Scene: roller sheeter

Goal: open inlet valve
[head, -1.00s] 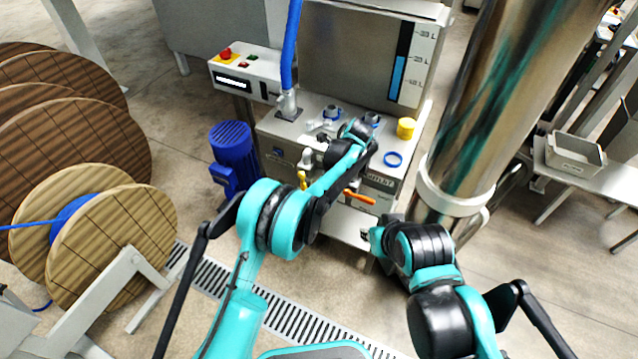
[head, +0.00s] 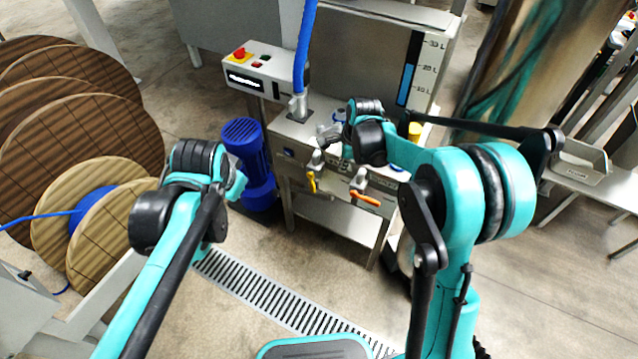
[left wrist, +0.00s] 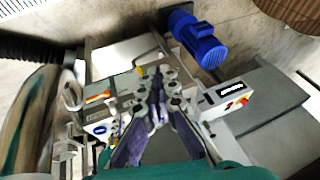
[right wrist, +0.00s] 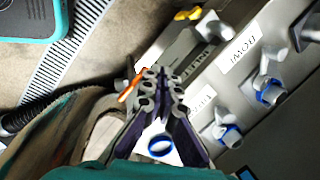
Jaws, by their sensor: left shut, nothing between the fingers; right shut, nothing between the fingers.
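The sheeter's orange valve lever (head: 366,198) and yellow valve lever (head: 311,182) are on the front of the steel machine. The orange lever also shows in the left wrist view (left wrist: 98,97) and in the right wrist view (right wrist: 130,89), beside the right fingertips. Which valve is the inlet one, I cannot tell for certain. My right gripper (right wrist: 158,75) is shut and empty over the machine's top, near a blue ring (right wrist: 160,146); contact is unclear. My left gripper (left wrist: 158,75) is shut and empty, apart from the machine; its fingers are not clear in the head view.
The machine's top has blue-collared valves (right wrist: 268,88), a label reading BOWL and a yellow cap (head: 415,130). A blue motor (head: 248,165) stands left of it. Wooden cable reels (head: 90,215) fill the left. A control box (head: 262,72) stands behind. A floor grate (head: 290,305) crosses the front.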

